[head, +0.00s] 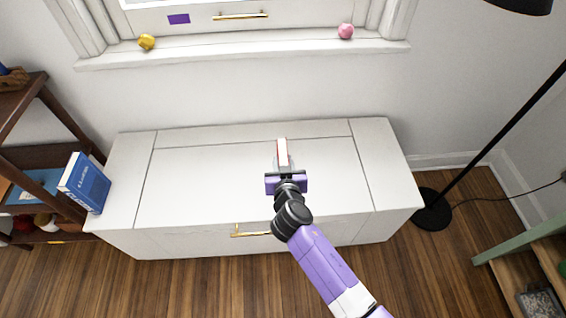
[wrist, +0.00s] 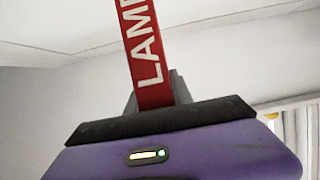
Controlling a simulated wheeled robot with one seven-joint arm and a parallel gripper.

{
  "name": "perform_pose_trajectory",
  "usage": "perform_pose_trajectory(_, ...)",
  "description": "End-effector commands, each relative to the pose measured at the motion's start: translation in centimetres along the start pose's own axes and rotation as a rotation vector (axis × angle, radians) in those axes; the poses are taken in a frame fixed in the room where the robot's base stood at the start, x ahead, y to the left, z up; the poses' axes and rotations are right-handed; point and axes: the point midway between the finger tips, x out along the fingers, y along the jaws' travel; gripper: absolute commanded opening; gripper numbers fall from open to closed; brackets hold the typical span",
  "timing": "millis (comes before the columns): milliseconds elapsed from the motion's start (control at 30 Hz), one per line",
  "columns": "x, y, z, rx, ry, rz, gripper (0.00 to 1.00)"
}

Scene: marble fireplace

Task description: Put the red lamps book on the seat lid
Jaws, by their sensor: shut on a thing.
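The red lamps book (wrist: 143,50) shows its red spine with white letters "LAM" in the wrist view. In the head view the book (head: 283,153) is seen edge-on, with pale pages and thin red cover edges. My gripper (head: 283,168) is shut on the book and holds it over the middle of the white bench. In the wrist view grey fingers (wrist: 178,88) clasp the book from both sides. The seat lid (head: 200,180) is the large white centre panel of the bench. I cannot tell whether the book touches the lid.
A blue book (head: 86,184) stands at the bench's left end. A dark shelf (head: 40,150) is at left. A black floor lamp (head: 433,212) stands at right. A yellow ball (head: 147,42) and a pink ball (head: 346,31) sit on the windowsill. The lid around the book is clear.

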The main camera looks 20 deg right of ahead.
Motion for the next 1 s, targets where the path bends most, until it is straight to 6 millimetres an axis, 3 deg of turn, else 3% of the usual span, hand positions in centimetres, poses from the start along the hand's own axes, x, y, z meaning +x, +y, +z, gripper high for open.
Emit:
perform_pose_trajectory(267,0.1,-0.1,0.1,0.001,0.004,-0.001,0.0)
perform_pose_trajectory(300,0.1,0.0,0.2,0.0,0.0,0.0,0.31)
perform_pose_trajectory(400,0.1,0.0,0.2,0.0,0.0,0.0,0.49)
perform_pose_trajectory(833,-0.3,0.0,-0.2,0.0,0.0,-0.001,0.49)
perform_pose_trajectory(1000,-3.1,0.0,-0.1,0.0,-0.001,-0.002,0.49)
